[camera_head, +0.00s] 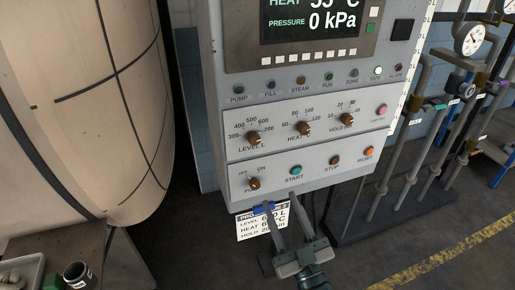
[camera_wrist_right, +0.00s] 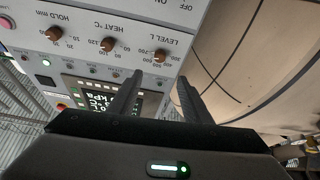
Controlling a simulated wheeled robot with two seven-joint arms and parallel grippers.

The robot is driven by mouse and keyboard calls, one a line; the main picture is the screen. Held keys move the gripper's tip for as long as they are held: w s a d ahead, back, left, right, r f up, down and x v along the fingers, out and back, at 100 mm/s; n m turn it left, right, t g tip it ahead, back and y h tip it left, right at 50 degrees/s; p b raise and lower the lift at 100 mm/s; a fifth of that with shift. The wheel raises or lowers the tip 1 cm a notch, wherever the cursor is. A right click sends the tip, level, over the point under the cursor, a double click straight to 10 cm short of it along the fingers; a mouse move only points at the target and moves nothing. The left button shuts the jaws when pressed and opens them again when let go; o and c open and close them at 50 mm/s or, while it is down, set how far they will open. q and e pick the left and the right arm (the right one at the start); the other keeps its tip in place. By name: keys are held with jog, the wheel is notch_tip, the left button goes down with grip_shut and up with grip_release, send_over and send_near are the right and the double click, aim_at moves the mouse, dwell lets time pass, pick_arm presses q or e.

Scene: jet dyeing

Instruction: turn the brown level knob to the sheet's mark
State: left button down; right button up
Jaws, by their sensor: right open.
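The brown level knob (camera_head: 253,137) is the leftmost of three brown knobs on the control panel, under a scale from 300 to 700; I cannot read its pointer surely. It also shows in the right wrist view (camera_wrist_right: 160,56), just beyond the fingertips. The white program sheet (camera_head: 249,228) hangs below the panel; its level line seems to start with 6, but my gripper partly covers the text. My right gripper (camera_head: 282,201) is open and empty, below the panel in the head view, apart from the knob. In the wrist view its fingers (camera_wrist_right: 159,78) are spread. My left gripper is not in view.
The heat knob (camera_head: 303,128) and hold knob (camera_head: 347,120) sit to the right. The pump knob (camera_head: 254,183), start button (camera_head: 296,172) and stop knob (camera_head: 335,160) are below. A large pale vessel (camera_head: 80,100) stands left; pipes and gauges (camera_head: 469,40) stand right.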

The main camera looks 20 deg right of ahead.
aim_at(256, 143)
jog(key=p+x, duration=0.6)
jog(key=x, duration=1)
jog(key=shift+w+r, duration=0.25)
jog(key=shift+w, duration=0.35)
jog(key=c, duration=1.1)
